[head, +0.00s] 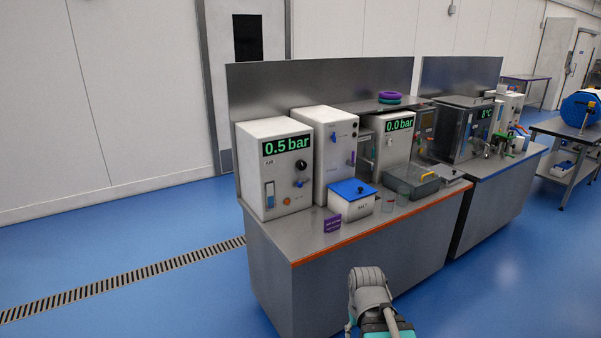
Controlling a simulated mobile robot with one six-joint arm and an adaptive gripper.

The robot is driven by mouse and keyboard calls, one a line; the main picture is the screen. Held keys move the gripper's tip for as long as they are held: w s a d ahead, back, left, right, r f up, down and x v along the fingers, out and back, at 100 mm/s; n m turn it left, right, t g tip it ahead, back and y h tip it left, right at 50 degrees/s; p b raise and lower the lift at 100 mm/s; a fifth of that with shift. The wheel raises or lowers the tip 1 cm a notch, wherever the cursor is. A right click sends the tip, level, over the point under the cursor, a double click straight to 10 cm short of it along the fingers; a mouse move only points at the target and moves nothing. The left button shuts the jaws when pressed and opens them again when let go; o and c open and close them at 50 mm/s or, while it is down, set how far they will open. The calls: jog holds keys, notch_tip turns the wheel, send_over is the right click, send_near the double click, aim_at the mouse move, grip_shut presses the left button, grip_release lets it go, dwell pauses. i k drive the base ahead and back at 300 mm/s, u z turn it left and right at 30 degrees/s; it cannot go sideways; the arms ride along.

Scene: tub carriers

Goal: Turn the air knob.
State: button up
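The air box (276,168) is a white unit at the left end of the near steel bench. It is labelled AIR and its green display (286,145) reads 0.5 bar. A round black knob (301,165) sits on its front at the right, below the display. Part of my arm shows at the bottom of the view, in front of the bench and apart from the box. My gripper's fingers do not show.
A second white box (335,140) stands close beside the air box. Another display box (388,150) reads 0.0 bar. Blue floor left is clear.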

aim_at(300, 164)
jog(key=k, duration=0.2)
jog(key=z, duration=0.4)
jog(key=i, duration=1.3)
jog(key=u, duration=0.25)
